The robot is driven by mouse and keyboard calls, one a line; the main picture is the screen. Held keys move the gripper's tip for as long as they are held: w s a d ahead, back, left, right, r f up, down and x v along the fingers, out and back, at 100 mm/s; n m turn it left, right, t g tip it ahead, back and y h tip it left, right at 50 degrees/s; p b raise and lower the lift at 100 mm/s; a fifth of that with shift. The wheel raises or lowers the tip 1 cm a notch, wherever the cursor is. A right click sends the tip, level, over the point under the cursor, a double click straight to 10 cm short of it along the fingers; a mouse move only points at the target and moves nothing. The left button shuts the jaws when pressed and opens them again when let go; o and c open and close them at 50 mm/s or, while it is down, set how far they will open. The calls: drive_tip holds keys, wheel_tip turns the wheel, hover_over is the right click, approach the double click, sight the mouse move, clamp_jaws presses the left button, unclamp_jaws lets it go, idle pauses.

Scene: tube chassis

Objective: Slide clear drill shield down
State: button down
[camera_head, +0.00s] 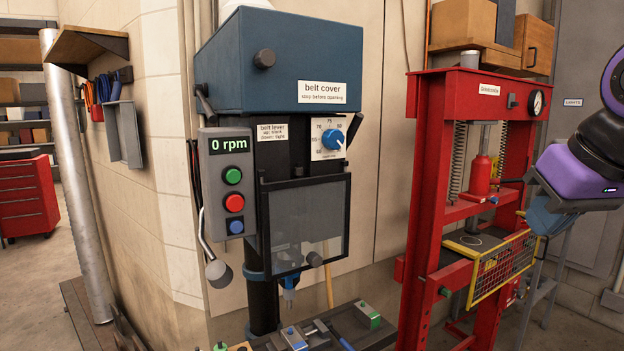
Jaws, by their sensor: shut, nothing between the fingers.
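The clear drill shield (306,222) is a see-through panel in a dark frame on the front of the drill press. The blue-grey drill tip (289,290) shows below the shield's bottom edge. My gripper (541,222) is at the far right, in front of the red press and well apart from the shield. It is shut and empty; its fingertips are small and hard to make out.
The control box (229,187) with "0 rpm" is left of the shield. The belt cover (281,65) is above it. A work table (340,325) with several small parts is below. The red press (462,170) with a yellow mesh guard (500,266) stands between shield and arm.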

drive_tip(key=w+a+r+n+y, duration=0.1)
drive_tip(key=w+a+r+n, duration=0.1)
drive_tip(key=w+a+r, duration=0.5)
drive_tip(key=w+a+r+n+t+y, duration=0.15)
drive_tip(key=w+a, duration=0.25)
drive_tip(key=a, duration=0.6)
drive_tip(key=w+a+r+n+y, duration=0.1)
drive_tip(key=w+a+r+n, duration=0.1)
drive_tip(key=w+a+r, duration=0.5)
hover_over(313, 253)
wheel_tip(313, 253, down, 13)
drive_tip(key=shift+f+m, duration=0.25)
drive_tip(key=shift+f, duration=0.5)
wheel_tip(313, 253, down, 18)
drive_tip(key=shift+s+r, duration=0.1)
